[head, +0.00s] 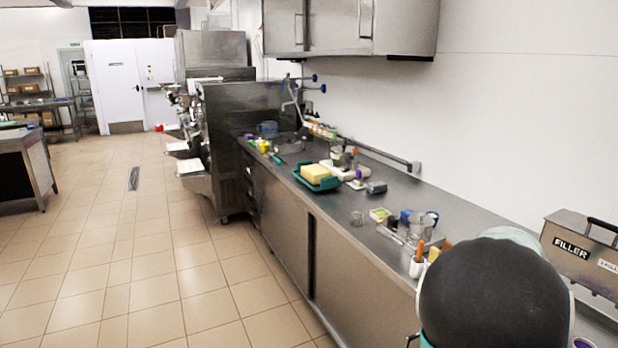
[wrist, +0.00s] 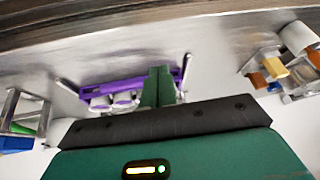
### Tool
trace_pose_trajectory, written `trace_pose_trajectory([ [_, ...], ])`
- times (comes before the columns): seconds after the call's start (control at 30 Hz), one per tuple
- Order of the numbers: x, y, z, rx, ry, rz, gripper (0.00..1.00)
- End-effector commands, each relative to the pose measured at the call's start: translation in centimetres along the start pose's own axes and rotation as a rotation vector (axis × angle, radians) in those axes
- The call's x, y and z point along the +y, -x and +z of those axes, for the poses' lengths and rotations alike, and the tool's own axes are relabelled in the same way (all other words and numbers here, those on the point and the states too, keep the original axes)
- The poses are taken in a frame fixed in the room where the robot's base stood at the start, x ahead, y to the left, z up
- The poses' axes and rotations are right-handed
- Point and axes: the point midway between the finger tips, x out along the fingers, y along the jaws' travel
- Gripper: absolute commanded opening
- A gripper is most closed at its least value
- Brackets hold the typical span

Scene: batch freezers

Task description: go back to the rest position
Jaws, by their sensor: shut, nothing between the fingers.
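My gripper (wrist: 158,86) shows in the wrist view as two green fingers pressed together, with nothing between them. Beyond the fingertips is a purple rack (wrist: 105,86) with white, purple-rimmed pieces under it. I cannot tell whether the fingers touch the rack or only overlap it in the picture. In the head view, the rounded dark end of my arm fills the lower right and hides part of the counter. My gripper's fingers cannot be made out there.
The steel counter (head: 345,215) holds a teal tray (head: 318,183) with a yellow block, glassware and small containers. A FILLER box (head: 580,250) stands at the right. In the wrist view, a metal frame (wrist: 25,108) is at left and mixed items (wrist: 285,68) at right. The tiled floor (head: 130,250) is clear.

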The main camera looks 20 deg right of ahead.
Motion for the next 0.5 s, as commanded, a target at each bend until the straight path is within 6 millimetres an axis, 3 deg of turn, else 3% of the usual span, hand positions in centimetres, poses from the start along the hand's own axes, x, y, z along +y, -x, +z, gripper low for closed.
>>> trace_pose_trajectory([
  [0.03,-2.1,1.6,1.8,-0.030,0.038,-0.058,0.00],
  [0.2,-7.7,7.0,8.3,-0.120,0.202,-0.215,0.00],
  [0.33,-10.6,11.8,13.4,-0.161,0.351,-0.318,0.00],
  [0.5,-12.4,18.2,20.1,-0.179,0.568,-0.423,0.00],
])
